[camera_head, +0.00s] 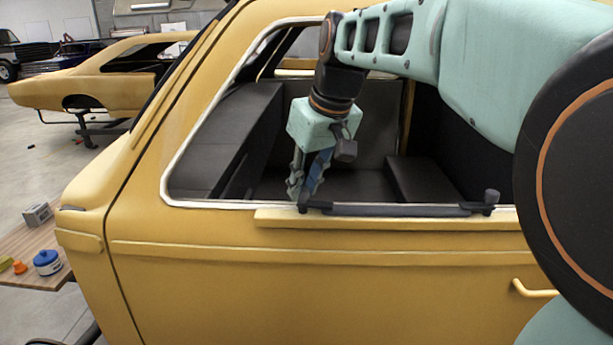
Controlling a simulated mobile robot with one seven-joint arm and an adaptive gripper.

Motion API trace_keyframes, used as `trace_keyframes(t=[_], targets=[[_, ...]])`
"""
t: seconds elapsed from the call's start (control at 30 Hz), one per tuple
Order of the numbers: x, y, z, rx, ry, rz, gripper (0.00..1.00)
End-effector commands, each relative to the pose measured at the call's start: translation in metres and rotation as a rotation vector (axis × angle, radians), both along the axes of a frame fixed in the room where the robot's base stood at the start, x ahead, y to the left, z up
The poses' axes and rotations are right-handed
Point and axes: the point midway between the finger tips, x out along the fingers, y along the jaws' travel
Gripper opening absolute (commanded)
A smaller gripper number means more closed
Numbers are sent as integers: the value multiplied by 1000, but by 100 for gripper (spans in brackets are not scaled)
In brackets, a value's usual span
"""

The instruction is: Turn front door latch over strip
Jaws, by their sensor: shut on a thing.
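A dark grey strip (395,210) lies along the bottom edge of the yellow door's window opening, on a yellow ledge (400,223). A dark latch (319,208) sits at its left end, the front latch. Another dark latch with a round knob (490,199) stands at the strip's right end. My gripper (303,198) points down at the left end, its fingers shut on the front latch. The fingers hide part of that latch, so I cannot tell its exact angle over the strip.
The white-trimmed window frame (165,185) surrounds the opening, with dark panels inside. A door handle (534,290) sticks out at lower right. A wooden table (30,245) at left holds a grey box (37,214) and a blue pot (47,263). Another yellow shell (95,80) stands behind.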

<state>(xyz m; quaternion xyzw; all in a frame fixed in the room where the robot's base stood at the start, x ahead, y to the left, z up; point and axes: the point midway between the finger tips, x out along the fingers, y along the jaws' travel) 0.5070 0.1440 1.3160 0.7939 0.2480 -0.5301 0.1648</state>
Motion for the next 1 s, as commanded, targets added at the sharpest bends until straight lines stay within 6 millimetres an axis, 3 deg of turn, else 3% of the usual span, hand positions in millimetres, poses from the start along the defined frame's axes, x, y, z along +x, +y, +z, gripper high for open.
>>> trace_keyframes(t=[0.4,0.97,1.0], targets=[[1,-1,0,-2,0,191,0],[1,-1,0,-2,0,218,0],[1,-1,0,-2,0,218,24]])
